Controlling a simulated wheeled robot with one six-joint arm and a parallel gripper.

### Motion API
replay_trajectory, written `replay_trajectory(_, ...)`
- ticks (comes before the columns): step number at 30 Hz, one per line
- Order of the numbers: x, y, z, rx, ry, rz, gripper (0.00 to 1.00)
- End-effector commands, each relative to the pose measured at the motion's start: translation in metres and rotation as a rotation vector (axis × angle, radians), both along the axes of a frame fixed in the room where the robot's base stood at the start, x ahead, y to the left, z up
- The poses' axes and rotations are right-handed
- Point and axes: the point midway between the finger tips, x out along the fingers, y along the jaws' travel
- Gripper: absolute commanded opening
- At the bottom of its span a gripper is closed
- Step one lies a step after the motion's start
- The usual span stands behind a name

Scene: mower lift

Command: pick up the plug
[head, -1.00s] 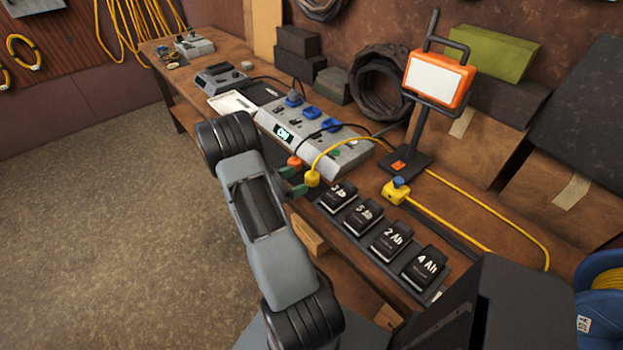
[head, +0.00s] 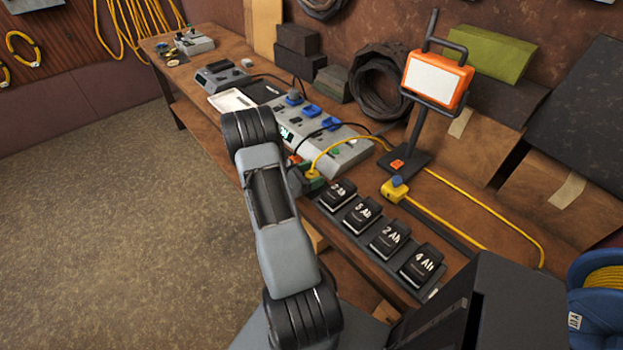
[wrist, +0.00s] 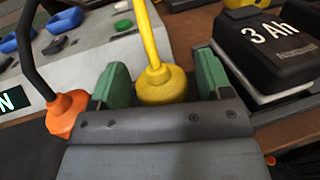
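A yellow plug (wrist: 164,84) with a yellow cable rising from it stands in the wrist view between the two green fingers of my gripper (wrist: 160,85). The lower part of the plug is hidden behind the gripper body. In the head view the yellow plug (head: 312,174) is partly hidden by my gripper (head: 309,181). An orange plug (wrist: 66,113) with a black cable is outside the left finger.
A grey power station (head: 342,156) with blue sockets lies just behind the plugs. Several black battery packs (head: 362,214) stand in a row to the right, one close to my right finger. An orange work lamp (head: 438,77) stands farther back on the wooden bench.

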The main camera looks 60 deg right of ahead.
Motion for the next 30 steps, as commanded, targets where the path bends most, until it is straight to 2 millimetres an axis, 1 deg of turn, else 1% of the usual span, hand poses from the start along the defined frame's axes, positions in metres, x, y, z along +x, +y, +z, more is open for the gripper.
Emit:
replay_trajectory(1,0.0,0.0,0.0,0.0,0.0,0.0,0.67)
replay_trajectory(2,0.0,0.0,0.0,0.0,0.0,0.0,0.64)
replay_trajectory(15,0.0,0.0,0.0,0.0,0.0,0.0,0.23)
replay_trajectory(25,0.0,0.0,0.003,-0.001,0.0,0.0,0.23)
replay_trajectory(30,0.0,0.0,0.015,-0.003,-0.003,0.0,0.23)
